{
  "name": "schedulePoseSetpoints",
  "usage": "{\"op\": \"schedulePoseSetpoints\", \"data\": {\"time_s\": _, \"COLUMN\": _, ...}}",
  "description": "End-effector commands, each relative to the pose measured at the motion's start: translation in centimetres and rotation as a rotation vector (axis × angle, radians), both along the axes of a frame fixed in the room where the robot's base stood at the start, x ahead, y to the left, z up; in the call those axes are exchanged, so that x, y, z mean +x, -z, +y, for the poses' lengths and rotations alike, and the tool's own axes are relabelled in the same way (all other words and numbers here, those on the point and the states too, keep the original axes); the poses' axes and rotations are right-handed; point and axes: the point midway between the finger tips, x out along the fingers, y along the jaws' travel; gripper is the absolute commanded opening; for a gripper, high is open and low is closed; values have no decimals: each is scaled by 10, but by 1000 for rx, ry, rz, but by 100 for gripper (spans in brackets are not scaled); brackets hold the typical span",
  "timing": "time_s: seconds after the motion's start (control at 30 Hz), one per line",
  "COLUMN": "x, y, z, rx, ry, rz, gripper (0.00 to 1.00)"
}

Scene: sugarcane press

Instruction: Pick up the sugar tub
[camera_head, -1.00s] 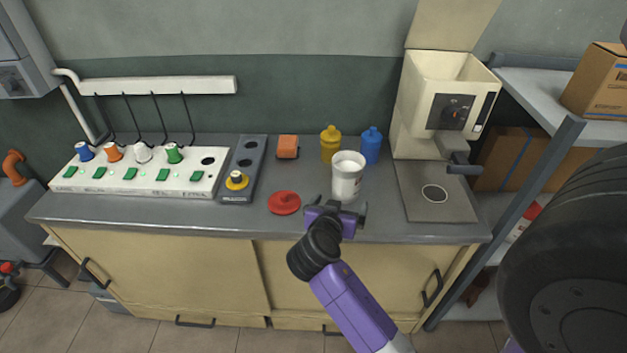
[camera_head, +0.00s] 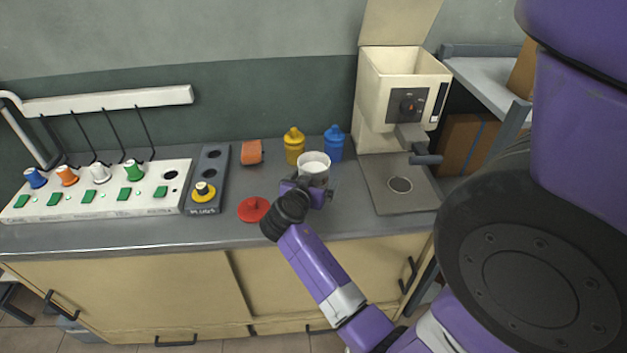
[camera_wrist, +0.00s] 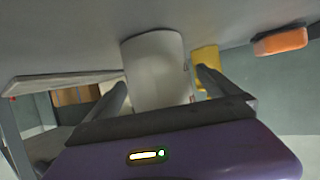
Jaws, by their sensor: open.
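The sugar tub appears to be the white, open-topped tub (camera_head: 314,163) standing upright on the grey counter in the head view. It also fills the middle of the wrist view (camera_wrist: 156,70). My gripper (camera_head: 312,190) is right in front of the tub and hides its lower part. In the wrist view the jaws (camera_wrist: 160,90) are open, with one finger on each side of the tub. I cannot tell whether either finger touches it. A red lid (camera_head: 254,209) with a knob lies on the counter to the left of my gripper.
A yellow bottle (camera_head: 294,147) and a blue bottle (camera_head: 334,143) stand close behind the tub. The cream press (camera_head: 402,85) is to the right, its drip plate (camera_head: 385,200) beside the tub. An orange block (camera_head: 251,152), a dark holder (camera_head: 211,165) and a white knobbed panel (camera_head: 100,198) are left.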

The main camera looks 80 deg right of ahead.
Motion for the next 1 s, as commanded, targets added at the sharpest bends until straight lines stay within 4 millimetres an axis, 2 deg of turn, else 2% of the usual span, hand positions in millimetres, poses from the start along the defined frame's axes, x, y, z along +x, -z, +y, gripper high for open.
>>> {"op": "schedulePoseSetpoints", "data": {"time_s": 0.17, "x": 0, "y": 0, "z": 0, "rx": 0, "ry": 0, "rz": 0, "gripper": 100}}
{"op": "schedulePoseSetpoints", "data": {"time_s": 0.2, "x": 0, "y": 0, "z": 0, "rx": 0, "ry": 0, "rz": 0, "gripper": 96}}
{"op": "schedulePoseSetpoints", "data": {"time_s": 0.6, "x": 0, "y": 0, "z": 0, "rx": 0, "ry": -1, "rz": 1, "gripper": 18}}
{"op": "schedulePoseSetpoints", "data": {"time_s": 0.67, "x": 0, "y": 0, "z": 0, "rx": 0, "ry": -1, "rz": 1, "gripper": 7}}
{"op": "schedulePoseSetpoints", "data": {"time_s": 1.0, "x": 1, "y": -2, "z": 0, "rx": -3, "ry": -1, "rz": -1, "gripper": 7}}
